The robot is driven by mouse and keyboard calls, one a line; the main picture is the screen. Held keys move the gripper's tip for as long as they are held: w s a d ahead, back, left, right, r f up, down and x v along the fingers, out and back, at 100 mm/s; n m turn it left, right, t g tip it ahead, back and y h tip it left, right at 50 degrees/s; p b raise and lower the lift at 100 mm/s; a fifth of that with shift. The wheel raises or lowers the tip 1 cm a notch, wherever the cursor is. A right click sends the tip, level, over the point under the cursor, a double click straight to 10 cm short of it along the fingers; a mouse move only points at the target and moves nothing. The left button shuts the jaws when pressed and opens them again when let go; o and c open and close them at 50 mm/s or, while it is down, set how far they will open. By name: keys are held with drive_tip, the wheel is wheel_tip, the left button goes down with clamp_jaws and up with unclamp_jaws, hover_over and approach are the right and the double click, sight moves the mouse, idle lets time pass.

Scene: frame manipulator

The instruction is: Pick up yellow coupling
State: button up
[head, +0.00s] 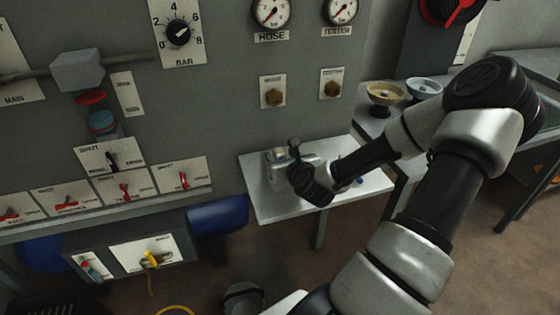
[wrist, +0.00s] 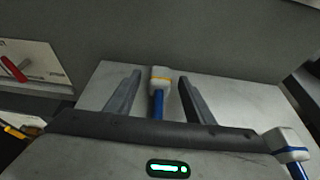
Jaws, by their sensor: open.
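The yellow coupling (wrist: 161,73) is a pale grey block with a yellow band and a blue stem. In the wrist view it lies on the light bench top between my gripper's two fingers, its stem running back toward the palm. My gripper (wrist: 160,84) is open, one finger on each side, with a visible gap to the coupling on both sides. In the head view my gripper (head: 283,163) is low over the small bench and largely hides the coupling. I cannot tell the exact height of the fingers above the bench.
A similar coupling with a blue band (wrist: 285,141) lies to the right on the bench. The bench (head: 262,207) stands against the grey panel (head: 225,100) with gauges and switches. Two small bowls (head: 385,93) sit on a shelf behind my arm. The bench front is clear.

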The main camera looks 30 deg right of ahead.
drive_tip(key=shift+x, duration=0.9)
drive_tip(key=shift+c, duration=0.3)
clamp_jaws()
drive_tip(key=shift+r, duration=0.2)
